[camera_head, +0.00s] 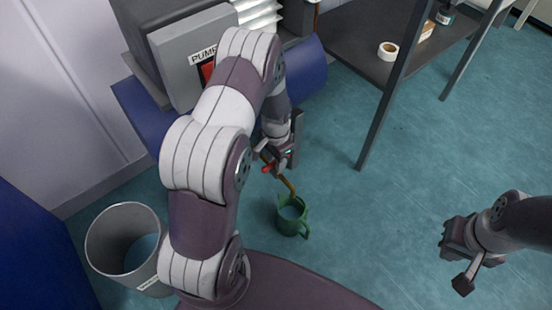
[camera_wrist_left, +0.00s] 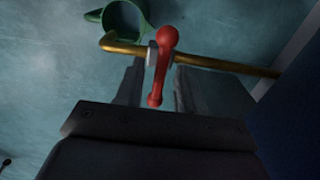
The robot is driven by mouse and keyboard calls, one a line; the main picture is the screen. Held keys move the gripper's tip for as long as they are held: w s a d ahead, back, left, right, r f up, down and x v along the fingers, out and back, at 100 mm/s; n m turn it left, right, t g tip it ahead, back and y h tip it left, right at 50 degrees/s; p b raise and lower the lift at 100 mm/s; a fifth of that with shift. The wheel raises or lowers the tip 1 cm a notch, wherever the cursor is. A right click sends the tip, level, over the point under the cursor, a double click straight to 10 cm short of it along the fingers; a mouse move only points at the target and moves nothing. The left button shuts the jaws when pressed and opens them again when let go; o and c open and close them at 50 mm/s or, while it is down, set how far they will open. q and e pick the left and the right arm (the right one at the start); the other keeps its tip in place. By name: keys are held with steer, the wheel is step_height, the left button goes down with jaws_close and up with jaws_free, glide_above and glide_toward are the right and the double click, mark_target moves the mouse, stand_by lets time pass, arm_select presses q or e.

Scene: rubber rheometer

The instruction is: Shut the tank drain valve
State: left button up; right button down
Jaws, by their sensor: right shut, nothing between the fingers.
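The red valve handle (camera_wrist_left: 162,70) shows in the left wrist view, lying crosswise over a brass drain pipe (camera_wrist_left: 225,64). A little of its red also shows in the head view by my left gripper (camera_head: 275,163). In the left wrist view my left gripper's fingers (camera_wrist_left: 155,88) are apart, with the lower end of the handle in the gap between them; I cannot tell if they touch it. A green jug (camera_head: 292,217) stands on the floor under the pipe's bent end. My right gripper (camera_head: 458,263) is shut and empty, over the floor at the right.
A grey box marked PUMP (camera_head: 193,55) sits by a blue tank (camera_head: 305,70) behind my left arm. A grey bin (camera_head: 113,222) stands at the left. The floor at right is clear.

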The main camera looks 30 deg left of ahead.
arm_select(q)
step_height(320, 180, up, 12)
steer(key=p, duration=0.5)
steer(key=shift+f, duration=0.2)
steer(key=s+d+r+n+p, duration=0.1)
steer(key=s+d+r+n, duration=0.5)
steer(key=s+r, duration=0.7)
step_height(320, 180, up, 39)
steer(key=d+m+t+p, duration=0.1)
steer(key=d+p, duration=0.1)
steer(key=p, duration=3.6)
steer(key=shift+s+d+m, duration=0.15)
steer(key=shift+s+m, duration=0.1)
steer(key=shift+m, duration=0.05)
steer(key=shift+r, duration=0.1)
